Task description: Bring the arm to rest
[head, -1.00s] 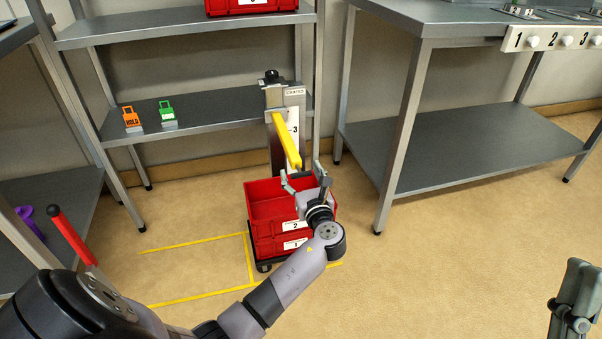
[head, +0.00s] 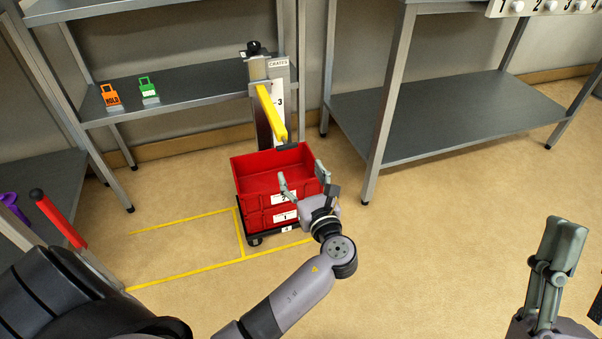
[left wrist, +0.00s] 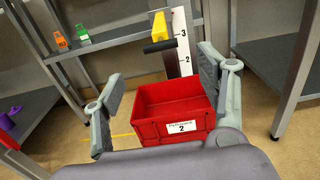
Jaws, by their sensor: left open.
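My left gripper (head: 304,181) is open and empty. In the head view it overlaps the front right of the red crates, and I cannot tell the exact gap. In the left wrist view the open fingers (left wrist: 160,82) frame the upper red crate (left wrist: 158,103), labelled 2, with nothing between them. The upper crate (head: 250,190) sits on a lower red crate (head: 262,220) labelled 1, on a low dark wheeled base (head: 256,239). My right gripper (head: 556,248) is at the lower right, away from the crates; its jaw state is unclear.
A post with a yellow arm (head: 270,110) and number scale stands behind the crates. A shelf (head: 190,90) holds an orange tag (head: 111,97) and a green tag (head: 148,92). A steel table (head: 440,115) stands right. Yellow lines (head: 190,273) mark the floor. Floor in front is clear.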

